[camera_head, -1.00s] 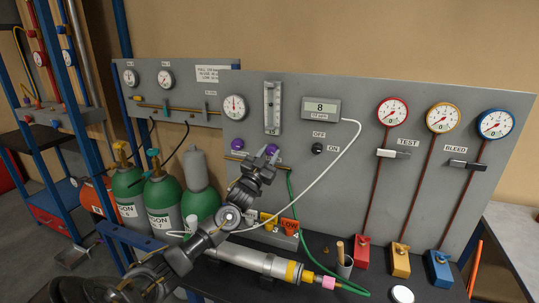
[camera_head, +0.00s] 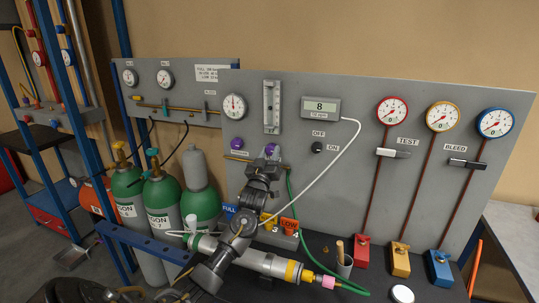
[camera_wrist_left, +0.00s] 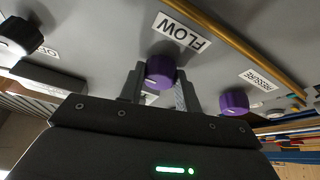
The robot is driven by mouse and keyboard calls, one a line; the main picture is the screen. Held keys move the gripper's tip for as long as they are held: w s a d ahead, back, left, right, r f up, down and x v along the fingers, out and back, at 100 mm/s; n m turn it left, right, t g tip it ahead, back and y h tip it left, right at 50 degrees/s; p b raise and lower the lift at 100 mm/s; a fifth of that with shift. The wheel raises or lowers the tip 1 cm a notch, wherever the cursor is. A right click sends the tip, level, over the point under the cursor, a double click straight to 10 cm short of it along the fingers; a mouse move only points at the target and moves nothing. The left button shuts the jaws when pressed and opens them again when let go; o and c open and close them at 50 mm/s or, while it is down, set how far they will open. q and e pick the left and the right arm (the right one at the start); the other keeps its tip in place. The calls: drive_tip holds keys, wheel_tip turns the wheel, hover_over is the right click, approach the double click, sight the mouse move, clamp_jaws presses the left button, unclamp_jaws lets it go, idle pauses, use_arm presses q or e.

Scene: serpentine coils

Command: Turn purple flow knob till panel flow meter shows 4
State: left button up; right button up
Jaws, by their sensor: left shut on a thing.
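The purple flow knob (camera_wrist_left: 160,72) sits under the FLOW label in the left wrist view, between the two fingers of my left gripper (camera_wrist_left: 158,88). The gripper is shut on it. In the head view my left gripper (camera_head: 271,153) is at the grey panel (camera_head: 350,190), below the flow meter (camera_head: 271,107), and hides most of the knob. The flow meter is a clear upright tube; its reading is too small to tell. A second purple knob (camera_head: 237,143), labelled PRESSURE in the left wrist view (camera_wrist_left: 234,102), is beside it, untouched. My right gripper is not in view.
A display (camera_head: 320,107) reads 8, with a white cable running down from it. A black OFF/ON knob (camera_head: 317,147) is to the right. Green gas bottles (camera_head: 165,205) stand at left.

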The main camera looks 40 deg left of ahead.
use_arm(q)
drive_tip(key=n+g+y, duration=0.1)
drive_tip(key=n, duration=0.2)
drive_tip(key=n+g+y, duration=0.1)
drive_tip(key=n, duration=0.2)
drive_tip(key=n+g+y, duration=0.1)
drive_tip(key=n, duration=0.2)
drive_tip(key=shift+d+r, duration=0.15)
drive_tip(key=shift+d, duration=0.05)
drive_tip(key=n+g, duration=0.1)
drive_tip(key=n, duration=0.2)
drive_tip(key=n+g+y, duration=0.1)
drive_tip(key=n, duration=0.2)
drive_tip(key=shift+g+p, duration=0.35)
drive_tip(key=shift+g, duration=0.05)
drive_tip(key=shift+r, duration=0.1)
drive_tip(key=o, duration=1)
drive_tip(key=shift+w, duration=0.1)
drive_tip(key=shift+d, duration=0.1)
